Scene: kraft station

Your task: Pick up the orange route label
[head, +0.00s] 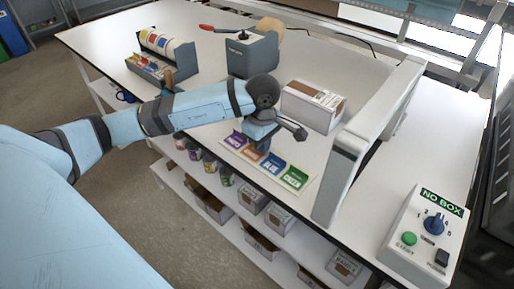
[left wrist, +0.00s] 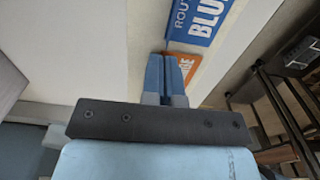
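The orange route label (head: 249,153) lies flat in the row of coloured labels near the table's front edge, between the purple and blue ones. My left gripper (head: 263,148) points down over it and hides part of it. In the left wrist view the two blue fingers (left wrist: 166,72) are side by side with almost no gap, over the label's left part. The rest of the orange label (left wrist: 189,66) shows to their right. I cannot tell whether its edge is between the fingertips. My right gripper is not in view.
The purple (head: 234,139), blue (head: 272,164) and green (head: 295,177) labels lie alongside. A cardboard box (head: 312,106) stands behind, and a grey frame (head: 362,145) rises to the right. A control box (head: 425,235) reads NO BOX. A label roll dispenser (head: 162,58) stands at the back left.

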